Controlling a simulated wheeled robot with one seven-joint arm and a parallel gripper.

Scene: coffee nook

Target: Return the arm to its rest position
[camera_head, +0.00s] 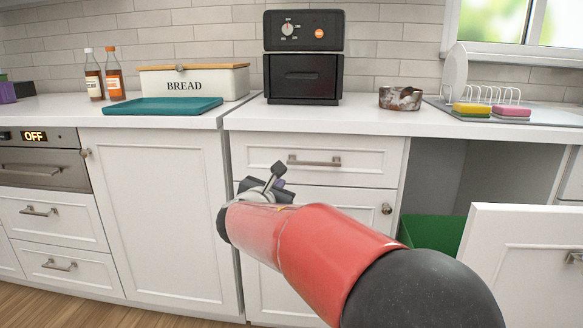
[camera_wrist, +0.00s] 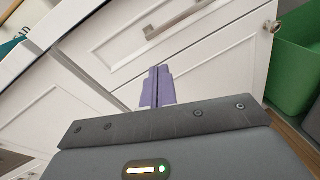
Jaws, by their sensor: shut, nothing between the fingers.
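My red and black arm reaches out from the lower right in the head view, below counter height. Its end, my gripper (camera_head: 276,178), is in front of the white drawer and cabinet fronts and is mostly hidden behind the arm. In the wrist view my gripper (camera_wrist: 157,72) shows two purple fingers side by side, shut with nothing between them. They point toward the white cabinet front (camera_wrist: 100,65) and appear apart from it.
The counter (camera_head: 360,121) holds a teal tray (camera_head: 162,106), bread box (camera_head: 195,80), black appliance (camera_head: 303,75), bowl (camera_head: 400,98) and sponges (camera_head: 472,109). An open white cabinet door (camera_head: 525,260) stands at the right, beside a green bin (camera_head: 432,232).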

